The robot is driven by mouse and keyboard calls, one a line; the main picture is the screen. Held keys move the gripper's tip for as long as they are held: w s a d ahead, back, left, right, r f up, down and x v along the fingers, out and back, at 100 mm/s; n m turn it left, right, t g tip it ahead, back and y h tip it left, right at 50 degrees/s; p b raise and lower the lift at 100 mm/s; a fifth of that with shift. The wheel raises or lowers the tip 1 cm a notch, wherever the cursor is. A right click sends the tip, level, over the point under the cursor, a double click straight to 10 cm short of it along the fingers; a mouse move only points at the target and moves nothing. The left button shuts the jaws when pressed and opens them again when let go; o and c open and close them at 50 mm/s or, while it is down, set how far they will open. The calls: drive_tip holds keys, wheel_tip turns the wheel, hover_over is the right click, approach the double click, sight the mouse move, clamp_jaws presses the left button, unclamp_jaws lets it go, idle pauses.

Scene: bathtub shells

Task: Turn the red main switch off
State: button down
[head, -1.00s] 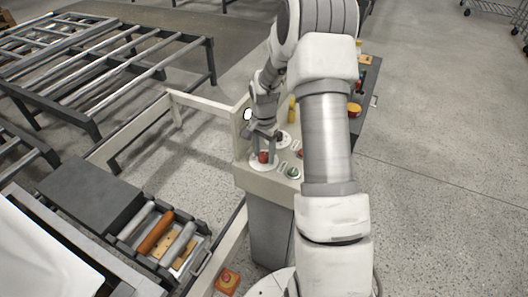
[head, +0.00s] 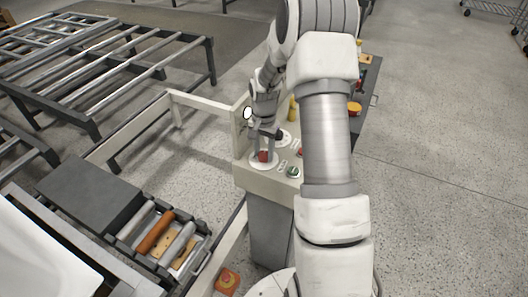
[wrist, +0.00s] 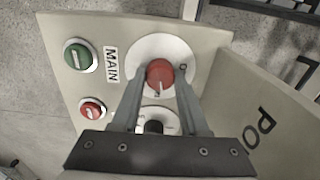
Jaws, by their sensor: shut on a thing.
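The red main switch (wrist: 160,72) is a round red knob on a white dial plate (wrist: 150,48), beside a label reading MAIN (wrist: 111,63). A small pale mark shows on the knob's lower edge in the wrist view; the dial's lettering is too small to read surely. My gripper (wrist: 161,84) is shut on the red knob, one finger on each side. In the head view the red switch (head: 264,156) sits at the front left of the panel top, with my gripper (head: 263,149) above and around it, partly hiding it.
A green button (wrist: 77,54) and a red button (wrist: 92,109) lie left of the switch in the wrist view. A black knob (wrist: 154,127) is close below, partly hidden by my gripper. An upright panel (wrist: 255,100) stands close on the right. A roller conveyor (head: 165,235) is left of the console.

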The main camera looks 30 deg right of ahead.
drive_tip(key=n, duration=0.3)
drive_tip(key=shift+n+b, duration=0.3)
drive_tip(key=shift+b, duration=0.1)
drive_tip(key=n, duration=0.3)
drive_tip(key=shift+n, duration=0.3)
drive_tip(key=n, duration=0.4)
drive_tip(key=shift+n, duration=0.3)
drive_tip(key=shift+a+n, duration=0.1)
drive_tip(key=shift+n, duration=1.6)
drive_tip(key=shift+c, duration=2.1)
unclamp_jaws()
